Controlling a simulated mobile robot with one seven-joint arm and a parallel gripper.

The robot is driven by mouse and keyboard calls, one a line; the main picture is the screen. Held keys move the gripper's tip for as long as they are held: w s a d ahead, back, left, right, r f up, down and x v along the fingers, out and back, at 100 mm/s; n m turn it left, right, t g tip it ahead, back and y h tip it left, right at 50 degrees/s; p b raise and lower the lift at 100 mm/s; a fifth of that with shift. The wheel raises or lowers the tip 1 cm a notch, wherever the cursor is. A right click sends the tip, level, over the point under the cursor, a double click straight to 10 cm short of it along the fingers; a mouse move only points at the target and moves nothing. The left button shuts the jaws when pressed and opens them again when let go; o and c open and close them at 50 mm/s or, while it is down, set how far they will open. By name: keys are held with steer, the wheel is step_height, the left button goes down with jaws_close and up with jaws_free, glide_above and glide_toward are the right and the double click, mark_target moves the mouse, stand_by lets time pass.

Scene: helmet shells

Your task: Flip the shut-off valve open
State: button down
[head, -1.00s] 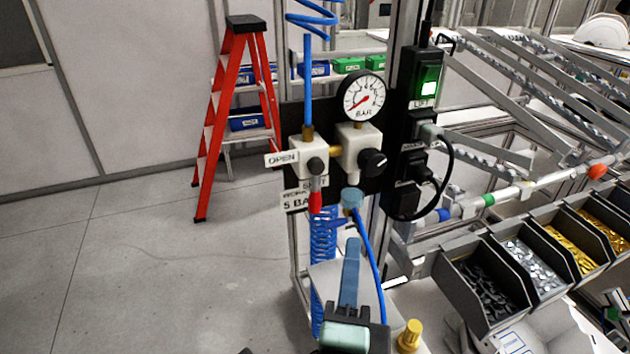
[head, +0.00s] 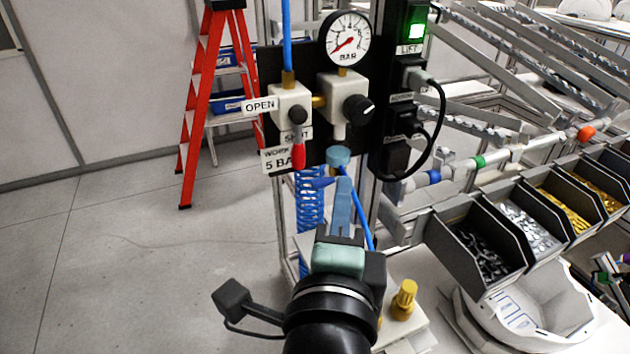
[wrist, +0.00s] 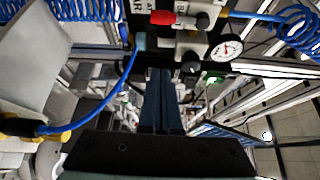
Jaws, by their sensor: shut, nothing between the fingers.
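The shut-off valve (head: 291,101) is a white block on a black panel, with a dark pivot knob. Its red-tipped lever (head: 298,152) hangs down by the SHUT label (head: 297,136). The OPEN label (head: 260,106) is left of the valve. In the wrist view the red lever (wrist: 166,18) lies sideways near the top edge. My gripper (head: 343,184) has its blue fingers together, pointing up at the panel, below and right of the lever. Its fingertips (wrist: 159,72) are apart from the lever and hold nothing.
A pressure gauge (head: 345,38) and a black regulator knob (head: 357,108) sit right of the valve. A pale blue fitting (head: 338,155) with a blue hose is close above my fingers. A coiled blue hose (head: 309,205) hangs below the lever. Parts bins (head: 478,235) stand at right.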

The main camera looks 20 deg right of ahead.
mark_target(298, 143)
steer(key=p+x, duration=0.1)
steer(key=x, duration=0.1)
steer(key=p+x, duration=0.1)
steer(key=x, duration=0.2)
steer(key=p+x, duration=0.1)
steer(key=x, duration=0.2)
steer(key=shift+r+p, duration=0.25)
steer(key=shift+p, duration=0.1)
steer(key=a, duration=0.2)
steer(key=a+p, duration=0.1)
steer(key=a, duration=0.1)
steer(key=shift+w+a+f, duration=0.1)
steer(key=shift+w+f, duration=0.05)
steer(key=shift+w, duration=0.1)
